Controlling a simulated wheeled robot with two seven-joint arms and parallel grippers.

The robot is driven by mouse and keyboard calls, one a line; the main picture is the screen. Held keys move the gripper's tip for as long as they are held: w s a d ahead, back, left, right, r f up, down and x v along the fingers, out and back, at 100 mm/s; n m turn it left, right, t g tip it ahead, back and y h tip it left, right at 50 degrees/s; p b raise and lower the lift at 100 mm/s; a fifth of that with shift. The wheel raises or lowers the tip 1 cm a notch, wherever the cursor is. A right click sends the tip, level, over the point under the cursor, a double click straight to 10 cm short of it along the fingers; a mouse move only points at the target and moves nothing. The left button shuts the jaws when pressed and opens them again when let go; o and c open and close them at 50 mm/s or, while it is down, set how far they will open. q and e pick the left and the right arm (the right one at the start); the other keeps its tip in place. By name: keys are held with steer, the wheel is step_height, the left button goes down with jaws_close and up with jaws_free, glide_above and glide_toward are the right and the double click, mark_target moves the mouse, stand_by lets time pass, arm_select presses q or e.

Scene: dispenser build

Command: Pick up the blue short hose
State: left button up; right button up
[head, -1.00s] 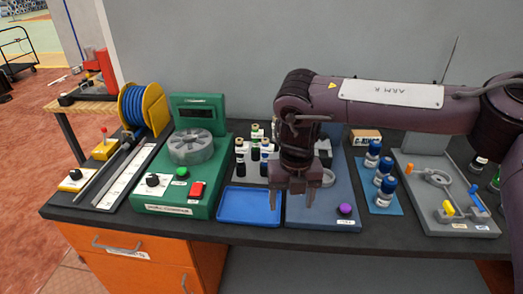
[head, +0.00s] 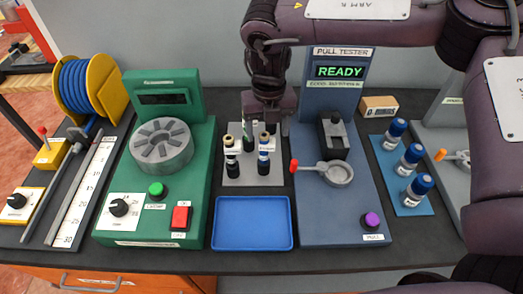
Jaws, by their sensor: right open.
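Several short dark hose pieces with pale tops stand upright in a grey rack (head: 240,181) behind the blue tray. The front right piece (head: 264,160) shows blue near its label and looks like the blue short hose. The front left piece (head: 230,160) is dark with a white label. My right gripper (head: 267,122) points down over the back of the rack, its fingers open. The gripper hides part of the back row, and I cannot tell whether it touches a hose there. My left gripper is not in view.
An empty blue tray (head: 252,224) lies in front of the rack. A green machine (head: 190,205) stands left and a blue-grey pull tester (head: 330,218) reading READY stands right. Blue-capped bottles (head: 410,158) and a small box (head: 379,106) are farther right.

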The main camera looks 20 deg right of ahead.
mark_target(267, 145)
steer(key=shift+s+f, duration=0.15)
steer(key=shift+f, duration=0.3)
steer(key=shift+f+p, duration=0.4)
steer(key=shift+p, duration=0.05)
steer(key=f+p, duration=0.1)
steer(key=f, duration=0.3)
steer(key=shift+w+f, duration=0.15)
steer(key=shift+w, duration=0.05)
steer(key=c, duration=0.6)
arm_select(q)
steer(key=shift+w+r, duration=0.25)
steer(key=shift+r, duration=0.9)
arm_select(e)
jaws_close()
